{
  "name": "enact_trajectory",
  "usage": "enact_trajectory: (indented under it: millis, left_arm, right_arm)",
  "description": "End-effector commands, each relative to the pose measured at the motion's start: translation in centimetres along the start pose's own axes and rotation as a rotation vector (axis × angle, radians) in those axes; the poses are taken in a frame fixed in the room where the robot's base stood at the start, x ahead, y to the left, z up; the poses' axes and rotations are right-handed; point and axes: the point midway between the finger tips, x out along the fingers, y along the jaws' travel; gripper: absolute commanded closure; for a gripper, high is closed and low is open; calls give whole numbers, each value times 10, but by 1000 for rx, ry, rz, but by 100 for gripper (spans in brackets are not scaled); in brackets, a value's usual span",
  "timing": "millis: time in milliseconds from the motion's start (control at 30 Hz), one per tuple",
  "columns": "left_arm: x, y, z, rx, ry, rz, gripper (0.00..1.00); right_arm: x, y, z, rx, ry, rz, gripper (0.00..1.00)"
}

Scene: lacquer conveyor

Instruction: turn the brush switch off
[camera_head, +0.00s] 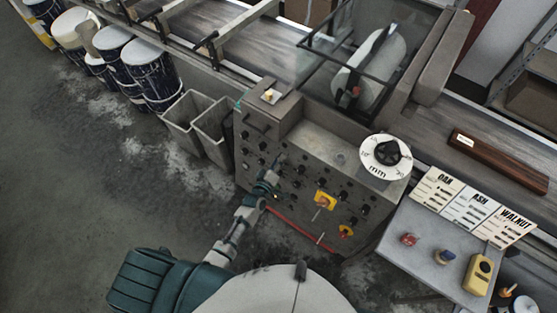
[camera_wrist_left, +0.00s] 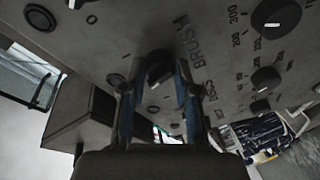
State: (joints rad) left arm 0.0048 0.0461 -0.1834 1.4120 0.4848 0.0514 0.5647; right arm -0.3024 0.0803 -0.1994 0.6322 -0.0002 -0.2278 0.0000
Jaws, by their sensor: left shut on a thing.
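The brush switch (camera_wrist_left: 159,70) is a dark round knob on the grey control panel (camera_head: 300,211). The printed word BRUSH stands right beside it in the left wrist view. My left gripper (camera_wrist_left: 158,82) has a finger on each side of this knob and is shut on it. In the head view my left gripper (camera_head: 274,170) reaches the panel's left-middle part, and the arm and fingers hide the knob there. I cannot read the switch's setting clearly. My right gripper is not in view.
Other dark knobs (camera_wrist_left: 275,17) sit close by on the panel. A yellow switch plate (camera_head: 325,199) and a white mm dial (camera_head: 385,157) are to the right. Grey bins (camera_head: 212,133) stand left of the panel. A side table (camera_head: 425,262) stands at the right.

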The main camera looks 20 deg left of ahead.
Motion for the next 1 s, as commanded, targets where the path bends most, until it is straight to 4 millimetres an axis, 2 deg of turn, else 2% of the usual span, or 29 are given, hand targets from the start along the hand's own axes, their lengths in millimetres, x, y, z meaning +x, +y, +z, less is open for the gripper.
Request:
enact_trajectory:
  millis: [400, 900, 933, 1000]
  left_arm:
    - [0, -1, -3, -158, -6, -31, 100]
    - [0, -2, -3, -172, -7, -34, 100]
    - [0, -2, -3, -172, -7, -34, 62]
    - [0, -2, -3, -172, -7, -34, 44]
  right_arm:
    - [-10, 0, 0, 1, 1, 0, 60]
    - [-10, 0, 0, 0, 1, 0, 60]
    - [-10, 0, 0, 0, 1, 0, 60]
    - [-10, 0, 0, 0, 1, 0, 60]
